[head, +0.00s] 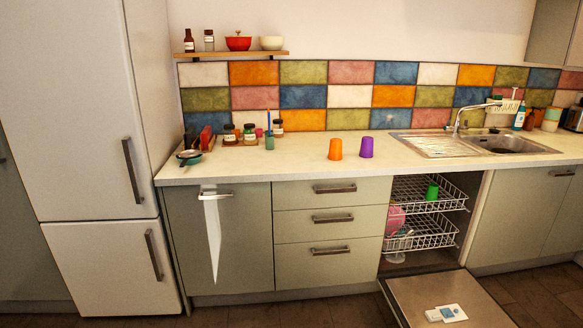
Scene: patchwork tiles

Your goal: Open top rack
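The dishwasher door (410,297) is folded down at the lower right, and the opening shows two white wire racks. The top rack (403,191) appears to be inside the opening under the counter. A green cup (432,191) is in it. The lower rack (438,232) is below it, also apparently inside, with a pink plate (394,220) and a clear glass (398,247) near its left side. Neither of my grippers is in the head view.
An orange cup (335,149) and a purple cup (366,147) stand on the counter (300,160) above drawers. A sink (508,142) is at right, a fridge (90,110) at left. A white towel (213,235) hangs from a cabinet handle. The open door juts out over the floor.

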